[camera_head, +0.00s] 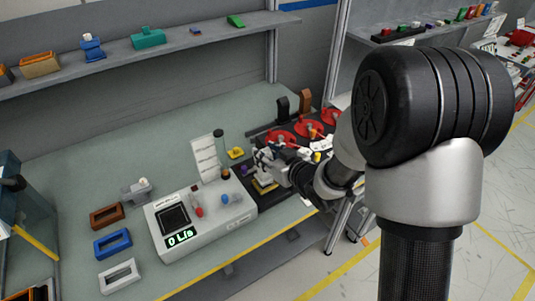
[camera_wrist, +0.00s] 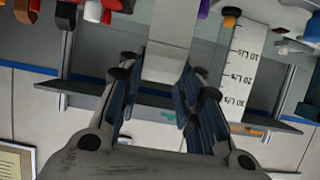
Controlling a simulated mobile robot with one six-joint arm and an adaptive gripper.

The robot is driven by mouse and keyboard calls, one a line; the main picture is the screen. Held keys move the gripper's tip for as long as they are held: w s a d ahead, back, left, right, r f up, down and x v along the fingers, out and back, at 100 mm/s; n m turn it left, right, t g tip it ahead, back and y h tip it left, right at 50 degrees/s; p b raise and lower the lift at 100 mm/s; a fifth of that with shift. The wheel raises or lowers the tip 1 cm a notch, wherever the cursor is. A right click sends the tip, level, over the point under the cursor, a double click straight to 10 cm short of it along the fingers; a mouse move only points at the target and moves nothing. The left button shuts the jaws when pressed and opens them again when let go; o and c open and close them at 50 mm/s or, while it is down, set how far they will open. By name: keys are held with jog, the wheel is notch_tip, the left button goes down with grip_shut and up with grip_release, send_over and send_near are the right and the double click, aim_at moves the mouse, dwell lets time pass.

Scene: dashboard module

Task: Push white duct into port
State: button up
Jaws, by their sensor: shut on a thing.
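In the wrist view, my gripper (camera_wrist: 163,88) is shut on a pale, straight-sided piece, the white duct (camera_wrist: 172,40). Its blue-padded fingers press on both sides of it, and the duct runs up out of the picture. In the head view my gripper (camera_head: 270,163) is at the right of the flow meter box, low over the bench, largely covered by my own arm. The duct's far end is not in the wrist view. I cannot tell the port apart in either view, nor whether the duct touches it.
The flow meter box (camera_head: 172,230) reads 0 L/s, and a white scale panel (camera_head: 205,158) stands behind it. Brown (camera_head: 96,220), blue (camera_head: 101,243) and white (camera_head: 107,280) frames lie at its left. Red round parts (camera_head: 280,140) sit behind my gripper. A shelf (camera_head: 120,57) hangs above.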

jog(key=shift+f+b, duration=1.25)
jog(key=shift+f, duration=0.05)
jog(key=o, duration=1.3)
jog(key=shift+s, duration=0.1)
jog(key=v, duration=0.7)
jog(key=shift+s+d+r, duration=0.1)
jog(key=shift+d, duration=0.05)
